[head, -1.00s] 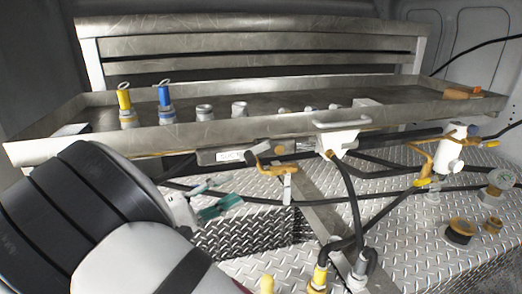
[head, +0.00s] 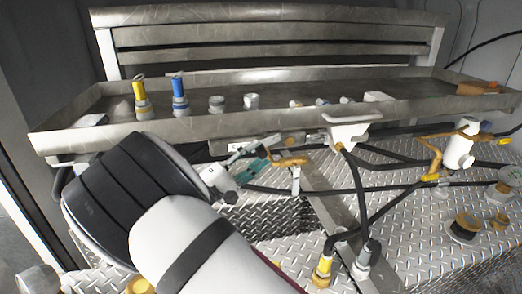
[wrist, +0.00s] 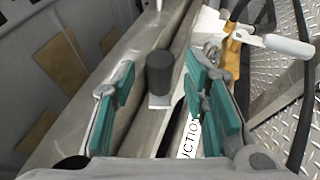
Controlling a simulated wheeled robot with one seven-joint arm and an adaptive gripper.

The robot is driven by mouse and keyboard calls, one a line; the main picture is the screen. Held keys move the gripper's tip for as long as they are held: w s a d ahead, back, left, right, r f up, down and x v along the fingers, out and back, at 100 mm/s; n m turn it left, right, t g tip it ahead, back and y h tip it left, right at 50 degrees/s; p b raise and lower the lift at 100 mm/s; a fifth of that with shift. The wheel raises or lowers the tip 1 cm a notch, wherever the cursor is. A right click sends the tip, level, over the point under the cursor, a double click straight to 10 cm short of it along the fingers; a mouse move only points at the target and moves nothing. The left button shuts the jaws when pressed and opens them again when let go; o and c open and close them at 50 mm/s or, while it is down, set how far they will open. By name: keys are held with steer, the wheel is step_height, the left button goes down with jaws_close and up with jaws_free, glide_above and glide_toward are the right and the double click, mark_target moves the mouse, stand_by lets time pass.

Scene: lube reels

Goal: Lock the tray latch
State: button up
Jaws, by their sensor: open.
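The steel tray (head: 300,119) runs across the head view above the diamond-plate deck. My gripper (head: 262,158) is just below the tray's front wall, left of the white handle bracket. In the wrist view, my gripper (wrist: 160,78) is open, its teal-padded fingers apart. A dark cylindrical knob (wrist: 160,70) on a small metal tab, seemingly the tray latch, shows between the fingers with clear space on both sides. I cannot tell its depth relative to the fingertips. The latch is not clearly visible in the head view, where my gripper and arm cover that area.
A white bracket (head: 346,133) with a handle hangs at the tray front. An orange-brown valve lever (head: 288,162) is close right of my gripper. Black hoses (head: 361,205) and a white valve (head: 460,148) lie further right. Fittings with yellow (head: 140,93) and blue (head: 180,92) tops stand in the tray.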

steer(key=shift+x, duration=1.2)
jaws_close()
